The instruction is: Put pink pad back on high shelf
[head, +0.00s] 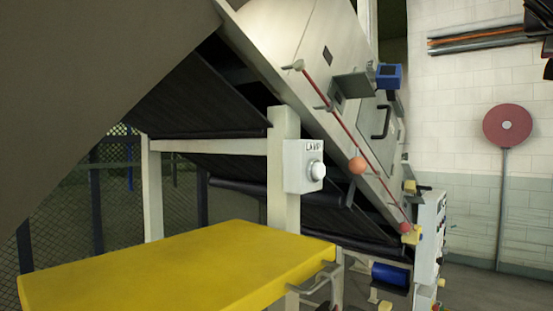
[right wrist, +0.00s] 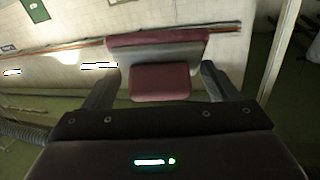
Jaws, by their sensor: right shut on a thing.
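The pink pad (right wrist: 160,84), a dark pink block with a grey band and a wider pink part above it, is between the fingers of my right gripper (right wrist: 163,73) in the right wrist view. The right gripper is shut on it. In the head view, a dark piece, probably part of my right arm or gripper, shows at the top right edge; the pad cannot be made out there. My left gripper is in neither view. No high shelf can be clearly identified.
A sloping conveyor machine (head: 290,35) fills the middle, with a white switch box (head: 299,170) on its post. A yellow tabletop (head: 180,265) is in front. A red disc (head: 507,125) on a pole stands by the right wall, below long rods (head: 475,40).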

